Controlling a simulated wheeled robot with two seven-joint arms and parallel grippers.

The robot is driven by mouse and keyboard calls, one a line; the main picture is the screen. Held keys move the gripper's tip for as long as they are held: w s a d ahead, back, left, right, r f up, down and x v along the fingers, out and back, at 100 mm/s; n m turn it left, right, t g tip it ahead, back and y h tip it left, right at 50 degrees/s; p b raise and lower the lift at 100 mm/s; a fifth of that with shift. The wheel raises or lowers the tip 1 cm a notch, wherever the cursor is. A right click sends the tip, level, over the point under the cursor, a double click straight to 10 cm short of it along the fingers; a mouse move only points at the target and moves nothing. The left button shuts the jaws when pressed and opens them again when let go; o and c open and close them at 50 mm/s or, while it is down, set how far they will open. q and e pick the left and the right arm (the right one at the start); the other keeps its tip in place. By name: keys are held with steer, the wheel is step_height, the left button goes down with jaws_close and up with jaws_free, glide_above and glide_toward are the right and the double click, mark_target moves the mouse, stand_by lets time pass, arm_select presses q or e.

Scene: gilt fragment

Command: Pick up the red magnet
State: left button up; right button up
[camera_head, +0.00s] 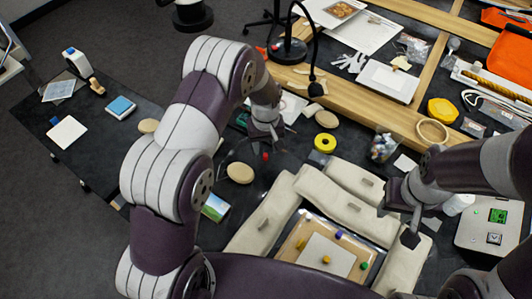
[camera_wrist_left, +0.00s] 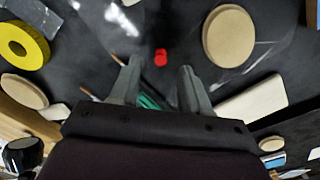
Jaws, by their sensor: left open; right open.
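The red magnet (camera_head: 265,156) is a small red cylinder on the dark table top. It also shows in the left wrist view (camera_wrist_left: 161,57), just beyond the fingertips and roughly centred between them. My left gripper (camera_head: 266,143) is open and empty, pointing down close to the magnet; its fingers show in the left wrist view (camera_wrist_left: 158,72). The exact height of the fingers above the table cannot be told.
Round tan discs (camera_head: 240,172) and a yellow tape roll (camera_head: 325,143) lie around the magnet. Beige cushions (camera_head: 262,225) surround a board (camera_head: 290,247) bearing small coloured magnets. A black lamp (camera_head: 288,50) stands behind.

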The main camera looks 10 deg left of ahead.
mark_target(265, 155)
arm_select(q)
steer(key=shift+s+f+p, duration=0.1)
steer(key=shift+f+p, duration=0.25)
steer(key=shift+f, duration=1.5)
jaws_close()
